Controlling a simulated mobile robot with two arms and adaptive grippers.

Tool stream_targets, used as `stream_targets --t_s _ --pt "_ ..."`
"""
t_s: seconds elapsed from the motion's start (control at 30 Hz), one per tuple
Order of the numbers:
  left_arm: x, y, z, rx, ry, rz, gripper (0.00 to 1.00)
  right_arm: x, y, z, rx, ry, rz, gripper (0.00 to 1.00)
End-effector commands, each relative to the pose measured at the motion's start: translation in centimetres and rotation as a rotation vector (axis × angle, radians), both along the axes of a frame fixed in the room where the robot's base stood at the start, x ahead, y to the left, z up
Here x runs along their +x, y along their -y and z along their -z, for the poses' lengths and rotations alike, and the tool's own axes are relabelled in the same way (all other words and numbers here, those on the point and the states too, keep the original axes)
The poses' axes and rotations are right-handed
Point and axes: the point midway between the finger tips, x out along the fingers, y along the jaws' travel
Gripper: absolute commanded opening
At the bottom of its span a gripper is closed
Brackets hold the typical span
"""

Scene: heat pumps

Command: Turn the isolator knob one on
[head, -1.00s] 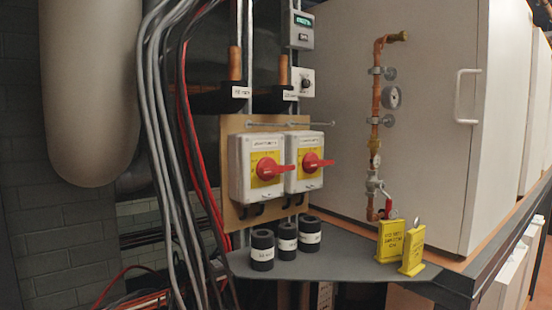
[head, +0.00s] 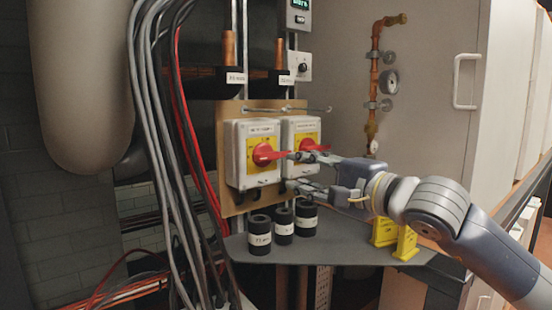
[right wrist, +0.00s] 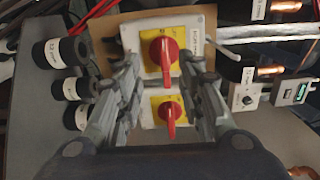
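Two white isolator boxes with yellow plates and red knobs hang side by side on a tan board. The left red knob (head: 266,155) and the right red knob (head: 312,147) both have their handles lying roughly sideways. The box labels are too small to read. My right gripper (head: 291,172) reaches in from the right, open, in front of the boxes. In the right wrist view the left knob (right wrist: 163,52) lies between the spread fingers, with no clear contact. The right knob (right wrist: 171,110) also shows between them, lower. My left gripper is not in view.
Several black cylinders (head: 259,235) stand on the grey shelf (head: 330,250) below the boxes. Yellow tags (head: 406,243) are partly behind my right arm. Grey and red cables (head: 160,130) hang at left.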

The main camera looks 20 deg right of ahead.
Motion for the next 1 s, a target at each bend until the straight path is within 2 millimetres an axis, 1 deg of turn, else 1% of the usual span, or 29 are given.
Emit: stream_targets --t_s 0.03,0.07,0.17,0.27,0.5,0.63,0.8,1.0 --pt "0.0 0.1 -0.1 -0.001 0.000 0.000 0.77 0.1 0.6 -0.4 -0.022 0.010 0.026 0.35" --pt "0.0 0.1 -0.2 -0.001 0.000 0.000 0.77 0.3 0.9 -0.6 -0.030 0.014 0.036 0.35" --pt "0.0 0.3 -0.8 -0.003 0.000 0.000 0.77 1.2 0.8 -0.9 -0.038 0.016 0.046 0.35" --pt "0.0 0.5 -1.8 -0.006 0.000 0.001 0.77 2.7 0.2 -1.0 -0.037 0.013 0.043 0.35" --pt "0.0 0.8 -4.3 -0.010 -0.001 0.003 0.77 7.0 -1.4 -1.1 -0.034 0.013 0.042 0.35" --pt "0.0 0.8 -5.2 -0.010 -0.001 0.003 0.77 8.8 -2.1 -0.9 -0.033 0.013 0.042 0.35" --pt "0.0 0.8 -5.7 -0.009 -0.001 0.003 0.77 10.0 -2.6 -0.7 -0.034 0.015 0.042 0.35" --pt "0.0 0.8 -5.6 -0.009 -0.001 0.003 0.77 10.3 -2.6 -0.5 -0.035 0.016 0.042 0.35"
